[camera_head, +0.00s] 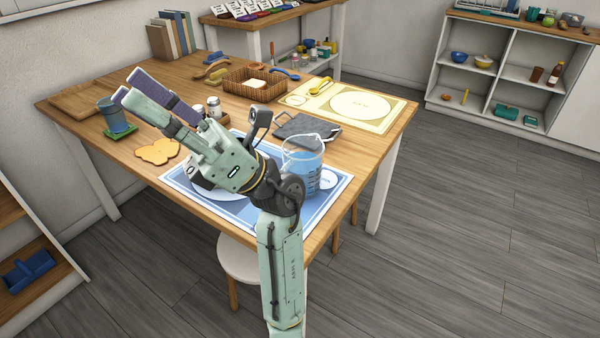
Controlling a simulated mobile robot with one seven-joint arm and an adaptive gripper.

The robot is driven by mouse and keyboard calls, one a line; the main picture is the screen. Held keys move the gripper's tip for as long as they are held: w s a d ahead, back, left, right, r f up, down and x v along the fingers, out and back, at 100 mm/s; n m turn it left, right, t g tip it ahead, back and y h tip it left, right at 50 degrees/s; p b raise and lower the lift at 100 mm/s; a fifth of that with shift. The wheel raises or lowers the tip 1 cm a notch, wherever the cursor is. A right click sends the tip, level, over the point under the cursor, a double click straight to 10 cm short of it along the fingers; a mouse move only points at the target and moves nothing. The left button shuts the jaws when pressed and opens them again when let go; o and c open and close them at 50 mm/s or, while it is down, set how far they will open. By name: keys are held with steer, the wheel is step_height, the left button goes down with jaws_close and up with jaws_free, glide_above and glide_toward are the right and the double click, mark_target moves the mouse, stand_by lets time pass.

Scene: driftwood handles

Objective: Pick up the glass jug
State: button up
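The glass jug (302,174) stands upright on the blue placemat (327,199) near the table's front right corner. It is clear, looks blue inside, and has measuring marks on its side. My arm passes in front of its left side and hides part of it. My gripper (128,88) is left of the jug, above the table, and points to the upper left, away from it. Its two long fingers with dark purple pads are apart, with nothing seen between them.
A blue cup (112,118) on a green coaster shows just below my fingertips. Orange-brown shapes (158,151), a dark slate board (307,129), a wicker basket (254,84) and a yellow placemat (385,121) lie around. A stool (236,262) stands under the front edge. Floor is open at right.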

steer(key=w+d+f+m+t+h, duration=0.2)
steer(key=w+d+f+m+t, duration=0.25)
steer(key=f+t, duration=0.35)
steer(key=w+d+f+m+t+h, duration=0.1)
steer(key=w+d+f+m+t, duration=0.25)
steer(key=w+f+t, duration=0.45)
steer(key=m+t+h, duration=0.3)
steer(key=t+h, duration=0.4)
steer(key=h, duration=0.1)
glide_toward(299, 171)
steer(key=a, duration=0.1)
steer(key=s+a, duration=0.2)
steer(key=shift+s+a+f, duration=0.25)
steer(key=shift+a+f, duration=0.05)
steer(key=shift+f, duration=0.05)
steer(key=shift+w+f+m+p, duration=0.15)
steer(key=shift+f+m+p, duration=0.15)
steer(key=p+x, duration=0.1)
steer(key=x, duration=0.3)
steer(key=shift+w+a+f, duration=0.1)
steer(key=shift+w+a, duration=0.05)
steer(key=shift+a, duration=0.05)
steer(key=p+x, duration=0.2)
steer(key=x, duration=0.3)
steer(key=shift+a+p, duration=0.1)
steer(key=shift+p, duration=0.2)
steer(key=shift+w+a, duration=0.1)
steer(key=shift+a, duration=0.1)
